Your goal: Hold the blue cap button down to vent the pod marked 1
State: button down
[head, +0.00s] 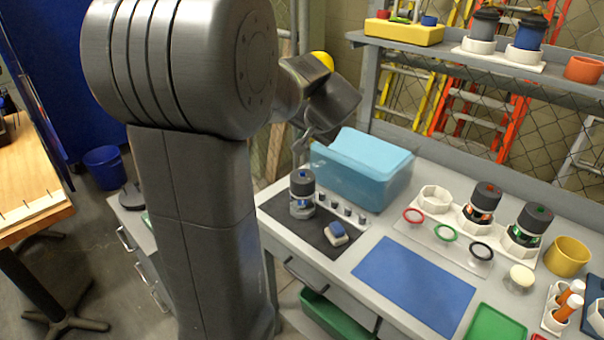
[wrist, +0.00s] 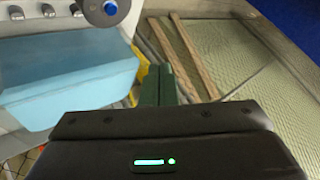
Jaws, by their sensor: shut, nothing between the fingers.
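A grey pod with a dark cap and a small blue button (head: 303,173) on top stands upright on a dark mat at the left of the bench in the head view. Its round cap with the blue button (wrist: 110,8) also shows at the top edge of the wrist view. I cannot read a number on it. My gripper (wrist: 160,72) is shut and empty, its dark green fingers together below and right of the button in the wrist view, apart from it. Two more pods, one with a red button (head: 490,187) and one with a green button (head: 540,208), stand in white holders.
A translucent light-blue tub (head: 365,170) stands just behind the pod. A blue mat (head: 415,285) is clear. Coloured rings (head: 446,232) and a yellow cup (head: 567,257) are to the right.

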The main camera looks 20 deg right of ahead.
aim_at(303, 174)
jog(key=shift+f+b, duration=3.15)
jog(key=shift+f, duration=1.1)
jog(key=shift+f, duration=0.1)
jog(key=shift+f+b, duration=0.3)
jog(key=shift+b, duration=0.2)
jog(key=shift+f+b, duration=0.5)
dwell(2.1)
jog(key=shift+r+p, duration=0.6)
jog(key=shift+r, duration=0.35)
